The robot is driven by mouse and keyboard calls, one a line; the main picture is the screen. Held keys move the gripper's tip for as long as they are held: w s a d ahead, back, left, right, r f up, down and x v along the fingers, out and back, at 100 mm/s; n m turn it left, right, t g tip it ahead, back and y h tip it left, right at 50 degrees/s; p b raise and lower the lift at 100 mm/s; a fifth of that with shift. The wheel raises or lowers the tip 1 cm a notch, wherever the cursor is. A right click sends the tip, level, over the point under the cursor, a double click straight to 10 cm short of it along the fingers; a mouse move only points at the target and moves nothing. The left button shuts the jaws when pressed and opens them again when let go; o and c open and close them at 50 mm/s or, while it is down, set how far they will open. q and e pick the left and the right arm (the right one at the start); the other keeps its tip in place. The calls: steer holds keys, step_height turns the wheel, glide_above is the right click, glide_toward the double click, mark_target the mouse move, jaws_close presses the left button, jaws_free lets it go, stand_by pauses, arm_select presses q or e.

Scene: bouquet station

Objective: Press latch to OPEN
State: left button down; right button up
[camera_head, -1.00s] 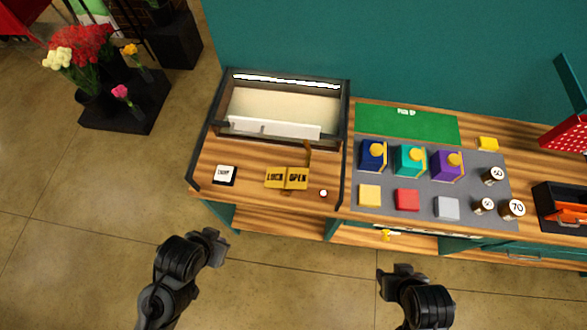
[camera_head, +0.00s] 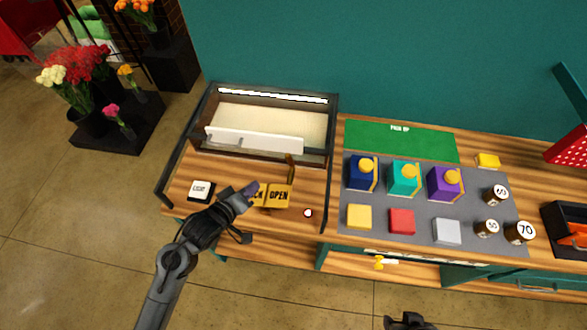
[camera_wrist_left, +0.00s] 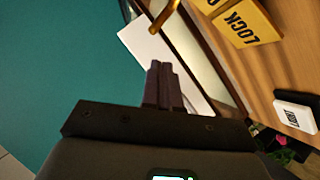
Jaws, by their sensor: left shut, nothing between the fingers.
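The yellow plate marked LOCK and OPEN (camera_head: 279,196) lies on the wooden counter, below the glass-fronted case (camera_head: 262,118). A brass latch lever (camera_head: 290,168) rises behind the OPEN half; part of it shows at the top of the left wrist view (camera_wrist_left: 165,18). My left gripper (camera_head: 250,188) is shut and empty, and in the head view it overlaps the left edge of the LOCK half. Its dark fingers (camera_wrist_left: 162,85) show together in the left wrist view. Whether it touches the plate I cannot tell. My right gripper (camera_head: 408,322) is only partly in view at the bottom edge, away from the counter.
A white labelled button (camera_head: 201,190) sits left of the plate, and a small red-and-white knob (camera_head: 308,213) sits right of it. A grey mat (camera_head: 375,239) with coloured blocks and several round weights lies to the right. A white panel (camera_head: 252,141) crosses the case front.

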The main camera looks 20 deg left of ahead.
arm_select(q)
steer(key=shift+t, duration=0.6)
steer(key=w, duration=0.1)
steer(key=w+r+b, duration=0.1)
steer(key=w, duration=0.1)
steer(key=w+a+b, duration=0.1)
steer(key=shift+w+a+r, duration=0.1)
steer(key=shift+w+r, duration=0.05)
steer(key=shift+r, duration=0.1)
arm_select(e)
step_height(320, 180, down, 3)
steer(key=shift+f, duration=0.2)
arm_select(q)
steer(key=x, duration=0.4)
steer(key=f+x, duration=0.1)
steer(key=x, duration=0.3)
steer(key=d+x, duration=0.1)
steer(key=x, duration=0.3)
steer(key=shift+s+d+f, duration=0.15)
steer(key=shift+s+f, duration=0.1)
steer(key=shift+s, duration=0.1)
steer(key=shift+w+d+f, duration=0.2)
steer(key=shift+d+f, duration=0.1)
steer(key=shift+f, duration=0.05)
arm_select(e)
steer(key=shift+d+r, duration=0.1)
steer(key=shift+r, duration=0.15)
